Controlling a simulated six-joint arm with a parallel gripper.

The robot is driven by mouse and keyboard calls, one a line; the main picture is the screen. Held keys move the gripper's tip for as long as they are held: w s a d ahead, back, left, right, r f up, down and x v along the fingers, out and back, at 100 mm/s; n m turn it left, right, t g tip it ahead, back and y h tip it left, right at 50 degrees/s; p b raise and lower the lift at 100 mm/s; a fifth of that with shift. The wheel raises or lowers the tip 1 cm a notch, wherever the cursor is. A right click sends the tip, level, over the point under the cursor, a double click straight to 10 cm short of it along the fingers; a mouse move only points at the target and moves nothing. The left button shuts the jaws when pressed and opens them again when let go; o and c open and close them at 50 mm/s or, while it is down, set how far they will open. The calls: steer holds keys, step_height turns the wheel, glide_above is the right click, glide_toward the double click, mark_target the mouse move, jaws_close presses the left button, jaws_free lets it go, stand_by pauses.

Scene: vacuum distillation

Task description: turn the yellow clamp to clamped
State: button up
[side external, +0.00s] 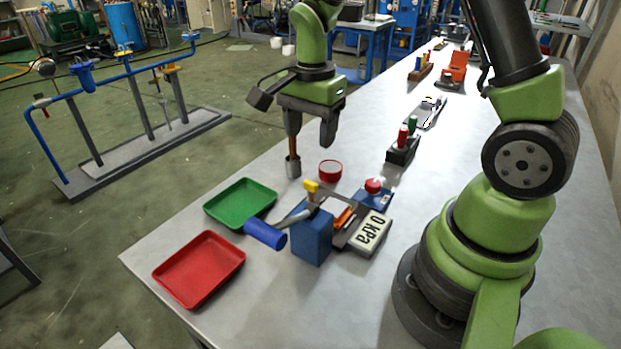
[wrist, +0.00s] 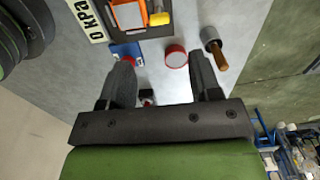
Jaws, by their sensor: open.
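The yellow clamp (side external: 311,187) is a small yellow piece at the top of a blue block (side external: 312,240), next to a grey bent arm. In the wrist view the yellow piece (wrist: 159,18) shows at the top edge, beside an orange part. My gripper (side external: 310,140) is open and empty, above the table and behind the clamp in the side view. Its two fingers (wrist: 160,62) point toward the clamp area in the wrist view, apart from it. The clamp's exact turn position cannot be told.
A grey cup with a brown stick (side external: 293,166) stands near one finger. A round red-topped piece (side external: 330,171), a red button on a blue base (side external: 373,187) and a "0 kPa" display (side external: 371,233) are close by. Green (side external: 240,203) and red (side external: 199,269) trays lie left.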

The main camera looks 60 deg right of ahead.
mark_target(310, 182)
steer(key=shift+w+d+f, duration=0.1)
steer(key=shift+f, duration=0.7)
step_height(310, 182, down, 9)
steer(key=shift+f, duration=0.15)
steer(key=c, duration=0.9)
